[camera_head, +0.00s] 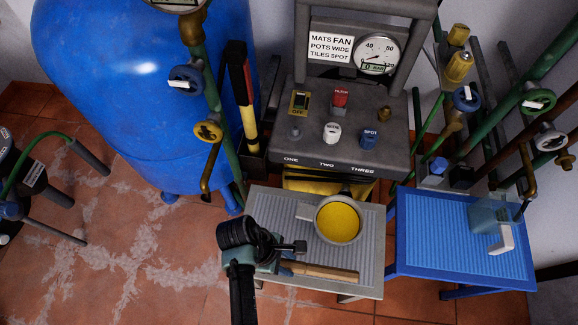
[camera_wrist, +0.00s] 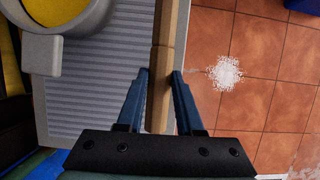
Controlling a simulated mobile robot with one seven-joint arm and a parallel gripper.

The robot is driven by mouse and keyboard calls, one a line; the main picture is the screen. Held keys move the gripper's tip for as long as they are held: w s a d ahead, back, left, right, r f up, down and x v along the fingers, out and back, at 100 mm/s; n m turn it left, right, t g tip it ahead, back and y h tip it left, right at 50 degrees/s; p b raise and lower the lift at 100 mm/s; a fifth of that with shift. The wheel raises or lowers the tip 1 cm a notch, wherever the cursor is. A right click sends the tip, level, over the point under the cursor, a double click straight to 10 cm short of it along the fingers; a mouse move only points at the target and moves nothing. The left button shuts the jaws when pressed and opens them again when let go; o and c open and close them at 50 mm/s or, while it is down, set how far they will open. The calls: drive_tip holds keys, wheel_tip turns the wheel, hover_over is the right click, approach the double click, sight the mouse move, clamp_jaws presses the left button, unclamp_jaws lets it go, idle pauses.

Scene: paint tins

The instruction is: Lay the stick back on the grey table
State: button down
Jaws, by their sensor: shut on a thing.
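The stick (camera_head: 325,271) is a long pale wooden bar along the front edge of the grey table (camera_head: 367,262). In the wrist view the stick (camera_wrist: 165,45) runs away from me over the edge of the grey table (camera_wrist: 110,70). My gripper (camera_head: 287,267) is at the stick's left end in the head view. In the wrist view its two blue fingers (camera_wrist: 162,75) are on either side of the stick, shut on it. I cannot tell whether the stick touches the tabletop. My wrist hides part of the stick's left end in the head view.
A round tin of yellow paint (camera_head: 338,221) with a grey handle stands on the grey table behind the stick. A blue table (camera_head: 425,245) with a clear jug (camera_head: 490,222) is to the right. A control panel (camera_head: 345,115) stands behind. Tiled floor lies in front.

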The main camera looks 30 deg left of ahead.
drive_tip(key=shift+f, duration=1.45)
drive_tip(key=c, duration=0.6)
unclamp_jaws()
drive_tip(key=shift+o, duration=0.2)
drive_tip(key=shift+f+b, duration=0.4)
drive_tip(key=shift+b, duration=0.2)
drive_tip(key=p+v, duration=0.1)
drive_tip(key=v, duration=0.3)
drive_tip(key=p+v, duration=0.2)
drive_tip(key=v, duration=0.3)
drive_tip(key=p+v, duration=0.2)
drive_tip(key=v, duration=0.2)
drive_tip(key=shift+s+a, duration=0.3)
drive_tip(key=shift+s, duration=0.05)
